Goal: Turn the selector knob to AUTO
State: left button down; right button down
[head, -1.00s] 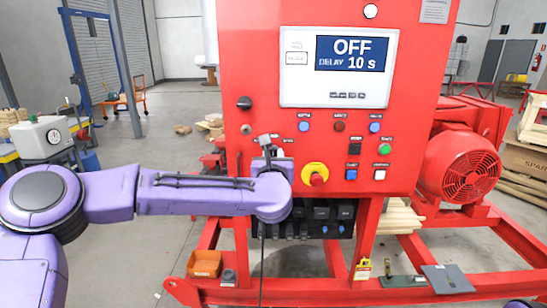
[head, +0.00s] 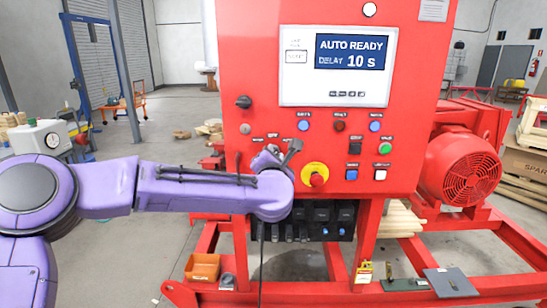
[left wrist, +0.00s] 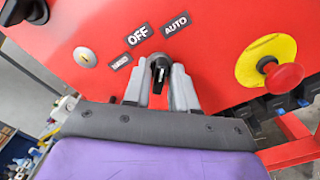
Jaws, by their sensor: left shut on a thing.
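The black selector knob (left wrist: 161,72) is on the red panel, below the OFF label (left wrist: 139,36) and AUTO label (left wrist: 175,25) in the left wrist view. My left gripper (left wrist: 161,88) is shut on it, one grey finger on each side. In the head view my left gripper (head: 289,151) is tilted to the right and hides the knob. The panel's screen (head: 352,52) reads AUTO READY, DELAY 10 s. My right gripper is not in view.
A red emergency-stop button on a yellow ring (head: 316,176) sits close to the right of my left gripper. A key switch (left wrist: 85,57) is left of the knob. Several small buttons and lamps, including a green button (head: 385,148), are further right.

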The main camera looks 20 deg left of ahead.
pick_arm(q)
jog(key=shift+m, duration=0.5)
jog(key=c, duration=1.2)
grip_release()
jog(key=shift+o, duration=0.2)
jog(key=shift+s+d, duration=0.1)
jog(key=b+v, duration=0.4)
jog(key=v, duration=0.6)
jog(key=shift+s, duration=0.2)
